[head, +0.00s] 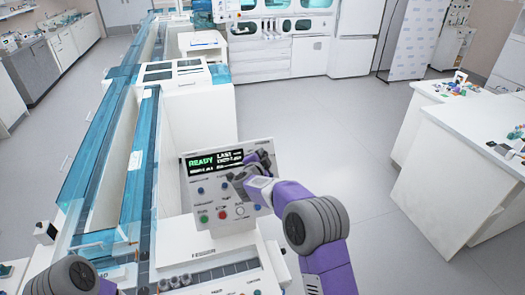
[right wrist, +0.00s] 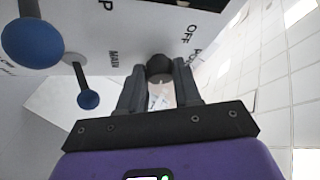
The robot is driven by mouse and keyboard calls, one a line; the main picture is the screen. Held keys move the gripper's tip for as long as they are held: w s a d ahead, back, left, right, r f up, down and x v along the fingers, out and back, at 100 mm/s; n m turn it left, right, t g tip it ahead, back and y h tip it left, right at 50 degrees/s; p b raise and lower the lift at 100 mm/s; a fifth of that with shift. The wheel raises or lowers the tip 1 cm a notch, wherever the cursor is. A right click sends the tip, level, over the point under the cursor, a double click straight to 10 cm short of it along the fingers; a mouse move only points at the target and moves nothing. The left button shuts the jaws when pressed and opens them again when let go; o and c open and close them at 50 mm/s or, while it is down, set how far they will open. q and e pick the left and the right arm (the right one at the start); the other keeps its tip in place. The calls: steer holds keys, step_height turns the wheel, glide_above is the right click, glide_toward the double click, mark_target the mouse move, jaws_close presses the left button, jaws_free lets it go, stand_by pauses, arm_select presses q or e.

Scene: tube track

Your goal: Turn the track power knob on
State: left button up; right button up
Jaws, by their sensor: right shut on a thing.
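The white control panel (head: 222,203) stands upright in the middle of the head view, with a lit screen (head: 215,160) reading READY. My right gripper (head: 241,182) reaches it from the right and covers the upper right part of its face. In the right wrist view a round black knob (right wrist: 159,64) sits between the two fingertips, beside the printed word OFF. The gripper is shut on this knob. In the head view the knob is hidden behind the gripper. My left arm shows at the bottom left, but its gripper is out of view.
Blue-topped track channels (head: 112,165) run along the left of the panel. Blue-tipped toggles (right wrist: 33,43) stick out close to my right fingers. Green and red buttons (head: 223,215) line the panel's lower edge. Open floor lies to the right, before a white bench (head: 455,150).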

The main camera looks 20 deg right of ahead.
steer(key=shift+r+m+g+p, duration=0.15)
steer(key=shift+m+g+p, duration=0.45)
steer(key=shift+m+p, duration=0.45)
steer(key=o, duration=1)
steer(key=shift+w, duration=0.1)
steer(key=shift+o, duration=0.2)
steer(key=shift+a, duration=0.1)
steer(key=v, duration=0.7)
steer(key=shift+s+b, duration=0.3)
steer(key=shift+a, duration=0.1)
